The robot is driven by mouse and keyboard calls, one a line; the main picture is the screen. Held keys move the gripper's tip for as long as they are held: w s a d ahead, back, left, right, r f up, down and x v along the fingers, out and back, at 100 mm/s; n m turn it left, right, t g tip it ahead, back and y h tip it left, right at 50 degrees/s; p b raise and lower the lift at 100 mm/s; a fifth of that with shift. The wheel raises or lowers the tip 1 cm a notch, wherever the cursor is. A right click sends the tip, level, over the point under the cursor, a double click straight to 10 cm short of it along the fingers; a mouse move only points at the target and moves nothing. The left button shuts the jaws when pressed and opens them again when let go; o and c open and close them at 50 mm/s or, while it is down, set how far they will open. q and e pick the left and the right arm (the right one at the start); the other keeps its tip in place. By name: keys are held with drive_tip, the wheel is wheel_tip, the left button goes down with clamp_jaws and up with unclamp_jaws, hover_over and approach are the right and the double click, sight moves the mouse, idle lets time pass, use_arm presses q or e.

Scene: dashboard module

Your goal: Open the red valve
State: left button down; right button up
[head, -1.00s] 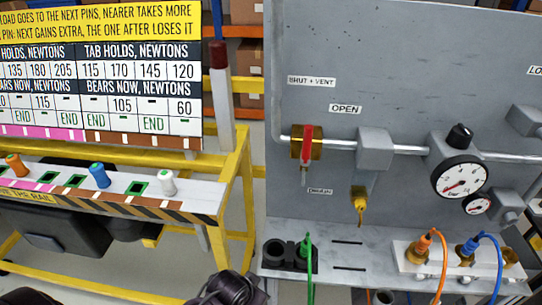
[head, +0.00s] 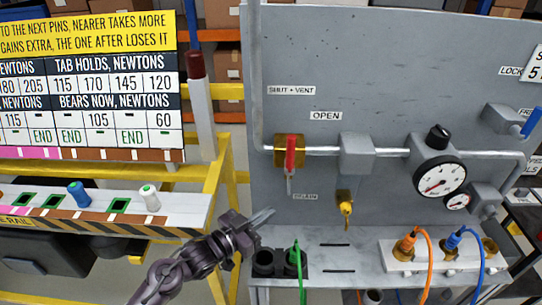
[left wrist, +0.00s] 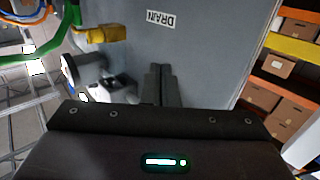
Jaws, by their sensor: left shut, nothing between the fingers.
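The red valve (head: 291,150) has a brass body on the horizontal pipe of the grey panel. Its red handle stands upright, across the pipe. The "SHUT + VENT" label (head: 291,90) is above it and the "OPEN" label (head: 326,116) is to its upper right. My left gripper (head: 270,212) is shut and empty, below and left of the valve, with its fingers pointing right. The left wrist view shows its closed fingers (left wrist: 161,85) before the panel and the upside-down "DRAIN" label (left wrist: 161,19). The red handle is not seen there. My right gripper is not in view.
A yellow drain fitting (head: 345,205) hangs below the pipe, right of the valve. A green hose (head: 300,270) rises from a black holder on the ledge. A pressure gauge (head: 438,180) sits farther right. A yellow-framed rack (head: 225,170) stands left.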

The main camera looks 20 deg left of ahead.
sight(290, 151)
use_arm(q)
drive_tip(key=s+a+r+m+g+h, duration=0.1)
drive_tip(key=s+a+r+m+h, duration=0.1)
drive_tip(key=r+h, duration=0.4)
drive_tip(key=s+a+r+m+g+h, duration=0.2)
drive_tip(key=s+a+r+m+h, duration=0.1)
drive_tip(key=a+r+h, duration=0.3)
drive_tip(key=m+h, duration=0.1)
drive_tip(key=h, duration=0.1)
drive_tip(key=shift+s+h, duration=0.15)
drive_tip(key=shift+h, duration=0.25)
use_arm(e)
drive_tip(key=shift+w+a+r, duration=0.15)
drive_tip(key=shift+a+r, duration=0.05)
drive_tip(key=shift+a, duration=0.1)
use_arm(q)
drive_tip(key=shift+r, duration=0.15)
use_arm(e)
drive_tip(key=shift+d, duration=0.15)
use_arm(q)
drive_tip(key=w+d+f+p+x, duration=0.1)
drive_tip(key=f+p+x, duration=0.1)
drive_tip(key=p+x, duration=0.5)
drive_tip(key=x, duration=0.6)
drive_tip(key=shift+d, duration=0.35)
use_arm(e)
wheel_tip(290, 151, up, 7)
use_arm(q)
drive_tip(key=shift+f, duration=0.1)
